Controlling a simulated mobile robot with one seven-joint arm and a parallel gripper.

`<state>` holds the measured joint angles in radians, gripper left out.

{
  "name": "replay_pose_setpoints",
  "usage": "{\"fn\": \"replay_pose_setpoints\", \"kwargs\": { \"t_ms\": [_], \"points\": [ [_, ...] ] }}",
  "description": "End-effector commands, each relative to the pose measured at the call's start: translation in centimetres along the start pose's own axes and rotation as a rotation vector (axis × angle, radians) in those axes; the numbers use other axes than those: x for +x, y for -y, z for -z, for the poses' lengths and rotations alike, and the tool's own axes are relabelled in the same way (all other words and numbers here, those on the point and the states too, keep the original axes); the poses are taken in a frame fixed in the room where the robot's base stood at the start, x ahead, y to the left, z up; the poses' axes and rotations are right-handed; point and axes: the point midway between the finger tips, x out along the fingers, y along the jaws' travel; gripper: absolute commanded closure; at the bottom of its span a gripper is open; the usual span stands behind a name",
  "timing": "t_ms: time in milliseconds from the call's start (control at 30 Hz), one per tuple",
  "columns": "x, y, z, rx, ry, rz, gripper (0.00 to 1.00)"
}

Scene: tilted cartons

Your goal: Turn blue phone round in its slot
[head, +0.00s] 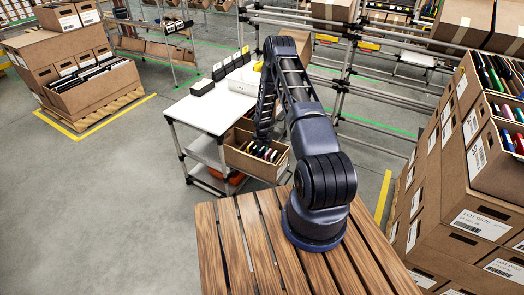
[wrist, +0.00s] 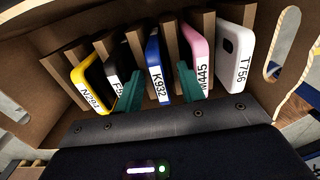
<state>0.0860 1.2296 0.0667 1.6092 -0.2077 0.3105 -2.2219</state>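The blue phone (wrist: 154,58) stands in a slot between cardboard dividers, its white label K932 facing the wrist camera. My gripper (wrist: 159,82) is open, with one teal finger on each side of the blue phone and visible gaps between. The left finger is by the black phone (wrist: 112,72), the right finger by the pink phone (wrist: 198,48). The slotted carton (head: 276,171) sits tilted at the end of the white table in the head view, with my arm over it. The lower end of the blue phone is hidden.
A yellow phone (wrist: 88,78) stands at the left end of the row and a white phone (wrist: 235,55) at the right end. The carton wall (wrist: 280,62) rises close on the right. The white table (head: 205,108) holds dark boxes and a white bin (head: 243,82).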

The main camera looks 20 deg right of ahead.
Motion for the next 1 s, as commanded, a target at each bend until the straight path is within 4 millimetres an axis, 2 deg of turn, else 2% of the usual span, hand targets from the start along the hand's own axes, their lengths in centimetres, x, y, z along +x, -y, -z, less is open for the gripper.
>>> {"fn": "replay_pose_setpoints", "kwargs": {
  "t_ms": [167,500,633,800,1000],
  "points": [
    [-1.7,0.0,-0.1,-0.001,0.001,-0.001,0.61],
    [-7.4,-0.1,-0.1,0.0,0.002,-0.002,0.61],
    [-9.1,-0.1,-0.1,0.0,0.001,-0.002,0.61],
    [-10.4,0.0,0.0,0.0,0.0,0.0,0.61],
    [-10.7,0.0,0.0,0.0,0.001,0.0,0.61]
  ]
}}
